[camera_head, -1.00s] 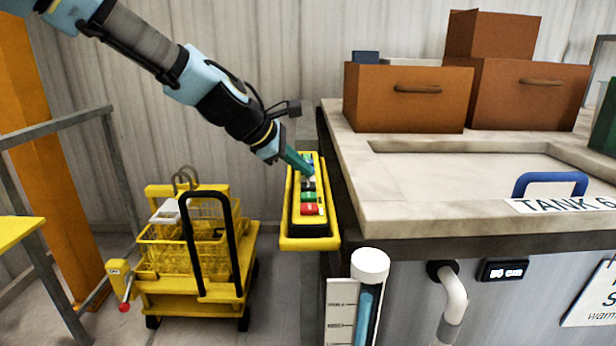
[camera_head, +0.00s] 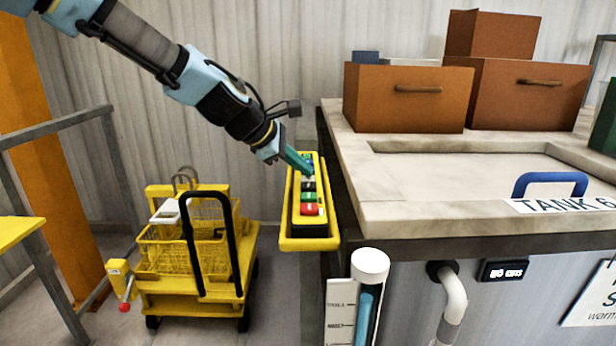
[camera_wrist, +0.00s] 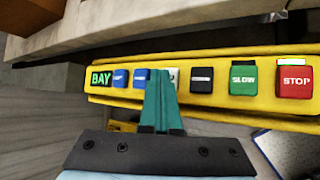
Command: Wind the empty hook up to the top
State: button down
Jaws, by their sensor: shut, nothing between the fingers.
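My gripper (camera_head: 309,172) is shut and empty, its teal fingers pointing down at the yellow control box (camera_head: 333,241) beside the tank. In the wrist view the fingertips (camera_wrist: 160,78) overlap the area between a blue button (camera_wrist: 141,78) and a white button (camera_wrist: 173,77), partly hiding the white one. I cannot tell whether they touch a button. The box also has another blue button (camera_wrist: 120,79), a black button (camera_wrist: 201,80), a green SLOW button (camera_wrist: 242,79), a red STOP button (camera_wrist: 295,82) and a green BAY label (camera_wrist: 101,79). I cannot identify the hoist hook in either view.
A yellow trolley (camera_head: 190,303) with a wire basket (camera_head: 165,259) and grey curved loops (camera_head: 186,178) stands left of the box. The tank counter (camera_head: 440,217) is close on the right, with brown boxes (camera_head: 410,105) behind. A small dark readout (camera_head: 503,271) is on the tank front.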

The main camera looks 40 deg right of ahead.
aim_at(303, 179)
jog(key=shift+r+p, duration=0.75)
jog(key=shift+r, duration=0.05)
notch_tip(303, 179, up, 5)
jog(key=p, duration=0.4)
jog(key=shift+r+p, duration=0.15)
jog(key=shift+p, duration=0.2)
